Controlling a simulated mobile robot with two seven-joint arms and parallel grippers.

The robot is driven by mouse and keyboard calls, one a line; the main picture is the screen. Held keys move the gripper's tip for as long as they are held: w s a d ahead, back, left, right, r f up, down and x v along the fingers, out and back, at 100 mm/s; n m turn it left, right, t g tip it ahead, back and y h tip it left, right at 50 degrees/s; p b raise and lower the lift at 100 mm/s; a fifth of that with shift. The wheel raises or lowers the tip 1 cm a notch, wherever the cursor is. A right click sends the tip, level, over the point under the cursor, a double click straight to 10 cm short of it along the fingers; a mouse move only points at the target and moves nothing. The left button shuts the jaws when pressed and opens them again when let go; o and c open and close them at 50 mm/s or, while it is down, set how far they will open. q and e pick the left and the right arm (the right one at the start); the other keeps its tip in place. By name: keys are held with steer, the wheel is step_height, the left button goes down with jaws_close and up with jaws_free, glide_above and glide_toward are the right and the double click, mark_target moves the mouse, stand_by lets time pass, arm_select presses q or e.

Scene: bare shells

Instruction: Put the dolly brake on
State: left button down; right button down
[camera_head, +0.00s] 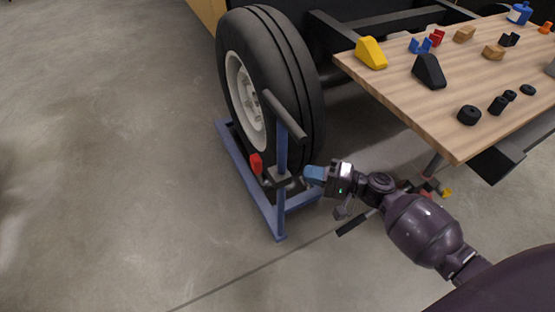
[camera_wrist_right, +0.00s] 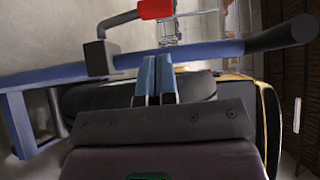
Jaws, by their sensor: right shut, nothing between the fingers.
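The blue wheel dolly (camera_head: 248,184) stands on the floor around a large black tyre (camera_head: 272,70). Its upright post (camera_head: 282,150) has a black crossbar handle on top. The brake lever's red grip (camera_head: 256,163) sticks out left of the post; in the right wrist view the red grip (camera_wrist_right: 156,9) sits at the top, joined by a dark bent rod to a block (camera_wrist_right: 98,57) on the blue post. My right gripper (camera_head: 308,174) is shut and empty, with blue fingers (camera_wrist_right: 157,80) just right of the post, pointing toward it. Contact cannot be told. My left gripper is out of view.
A wooden table (camera_head: 450,100) fills the upper right, holding black and yellow wedges and several small parts. Its near corner overhangs the space by my right arm. Small tools lie on the floor below it. The floor at left is clear.

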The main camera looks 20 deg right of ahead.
mark_target(262, 171)
steer(key=shift+w+r, duration=0.1)
stand_by(0.3)
steer(key=x, duration=0.8)
steer(key=shift+w+a+b, duration=0.2)
steer(key=shift+a+b, duration=0.05)
steer(key=shift+b, duration=0.05)
steer(key=shift+w+a, duration=0.45)
steer(key=shift+a+r, duration=0.1)
